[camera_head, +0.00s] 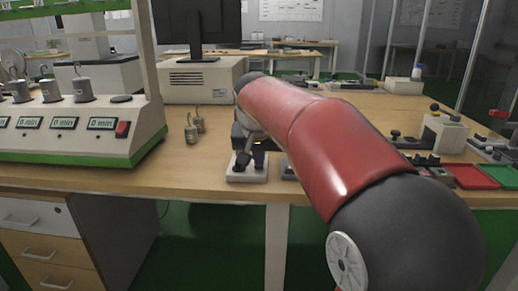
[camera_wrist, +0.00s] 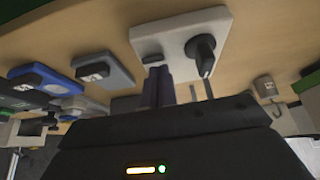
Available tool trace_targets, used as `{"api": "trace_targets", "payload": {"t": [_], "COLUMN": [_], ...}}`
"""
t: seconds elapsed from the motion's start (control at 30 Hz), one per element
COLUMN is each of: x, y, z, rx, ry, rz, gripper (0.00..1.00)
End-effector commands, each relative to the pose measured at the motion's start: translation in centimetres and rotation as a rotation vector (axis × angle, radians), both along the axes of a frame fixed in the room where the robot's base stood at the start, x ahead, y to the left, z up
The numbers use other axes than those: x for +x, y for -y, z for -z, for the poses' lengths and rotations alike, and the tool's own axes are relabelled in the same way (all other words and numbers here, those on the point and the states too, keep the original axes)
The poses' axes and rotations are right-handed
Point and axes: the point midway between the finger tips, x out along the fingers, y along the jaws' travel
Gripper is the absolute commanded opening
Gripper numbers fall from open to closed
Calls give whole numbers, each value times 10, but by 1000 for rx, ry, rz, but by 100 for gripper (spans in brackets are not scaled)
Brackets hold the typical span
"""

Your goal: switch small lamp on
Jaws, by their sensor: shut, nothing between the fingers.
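No lamp with a visible bulb can be made out. A white block (camera_wrist: 215,22) with a black rotary knob (camera_wrist: 203,52) and a small grey pad (camera_wrist: 152,58) fills the top middle of the wrist view. In the head view this white block (camera_head: 247,176) sits at the table's front edge, partly covered by my gripper. My gripper (camera_wrist: 158,85) is shut and empty, its dark fingertips close to the block beside the knob. Whether they touch it cannot be told. In the head view my red arm hides much of the area behind it.
Grey (camera_wrist: 103,70) and blue-edged (camera_wrist: 45,78) devices stand left of the block in the wrist view. In the head view, a timer console (camera_head: 80,125) and metal weights (camera_head: 192,134) are at left, and red (camera_head: 468,177) and green (camera_head: 505,176) trays at right. Bare tabletop lies left of the block.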

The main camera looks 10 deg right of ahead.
Motion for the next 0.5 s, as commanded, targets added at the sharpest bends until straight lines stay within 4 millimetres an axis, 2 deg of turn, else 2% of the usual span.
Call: {"api": "trace_targets", "payload": {"t": [0.27, 0.5], "x": [-1, -11], "y": [0, -3], "z": [0, -2], "rx": [-1, -2], "ry": [6, 5], "rz": [0, -1], "gripper": [0, 0]}}
